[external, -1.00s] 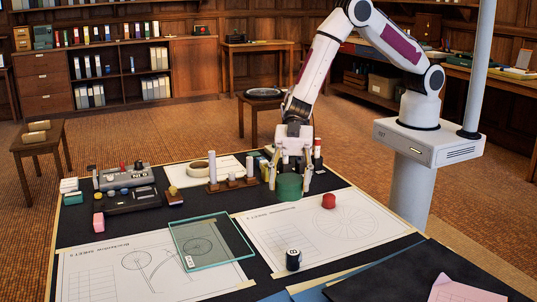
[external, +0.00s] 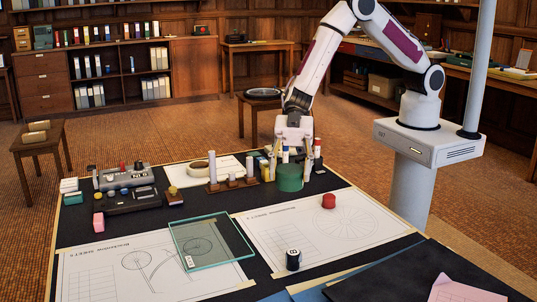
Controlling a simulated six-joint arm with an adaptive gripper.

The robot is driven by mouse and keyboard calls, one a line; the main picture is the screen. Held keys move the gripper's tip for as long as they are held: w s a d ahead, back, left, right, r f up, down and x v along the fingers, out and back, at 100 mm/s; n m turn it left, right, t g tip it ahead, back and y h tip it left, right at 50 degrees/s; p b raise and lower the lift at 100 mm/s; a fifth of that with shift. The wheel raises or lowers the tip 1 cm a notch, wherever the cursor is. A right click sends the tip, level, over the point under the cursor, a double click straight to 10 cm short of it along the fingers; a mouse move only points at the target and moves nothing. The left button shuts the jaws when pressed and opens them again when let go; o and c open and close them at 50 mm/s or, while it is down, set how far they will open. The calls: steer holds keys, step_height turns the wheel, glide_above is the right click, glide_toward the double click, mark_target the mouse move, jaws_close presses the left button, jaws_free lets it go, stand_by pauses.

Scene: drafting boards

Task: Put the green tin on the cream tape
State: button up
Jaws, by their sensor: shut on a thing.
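The green tin (external: 289,178) is a short cylinder at the back right of the drafting board. My gripper (external: 289,172) points down over it, with its fingers on either side, shut on the tin. The tin sits a little higher in the picture than before and seems just off the board; the gap below it is hard to make out.
A wooden rack with upright pegs (external: 233,184) stands between tin and tape. A red tin (external: 329,201) and a dark bottle (external: 293,260) stand on the right sheet. A glass plate (external: 212,243) lies in the middle. A grey device (external: 125,177) is at left.

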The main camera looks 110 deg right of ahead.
step_height(320, 180, up, 6)
steer(key=shift+f, duration=0.1)
steer(key=w+d+m+t+h, duration=0.2)
steer(key=w+d, duration=0.3)
steer(key=d, duration=0.4)
steer(key=w+d+m+t+h, duration=0.2)
steer(key=w+d+m, duration=0.15)
steer(key=d, duration=0.65)
steer(key=m+t+h, duration=0.2)
steer(key=m+h, duration=0.3)
steer(key=h, duration=0.1)
glide_above(200, 165)
step_height(200, 165, down, 5)
steer(key=shift+w+f+n, duration=0.1)
steer(key=shift+n, duration=0.15)
steer(key=shift+f, duration=0.15)
steer(key=shift+f, duration=3)
steer(key=shift+f, duration=0.1)
steer(key=shift+f, duration=1.8)
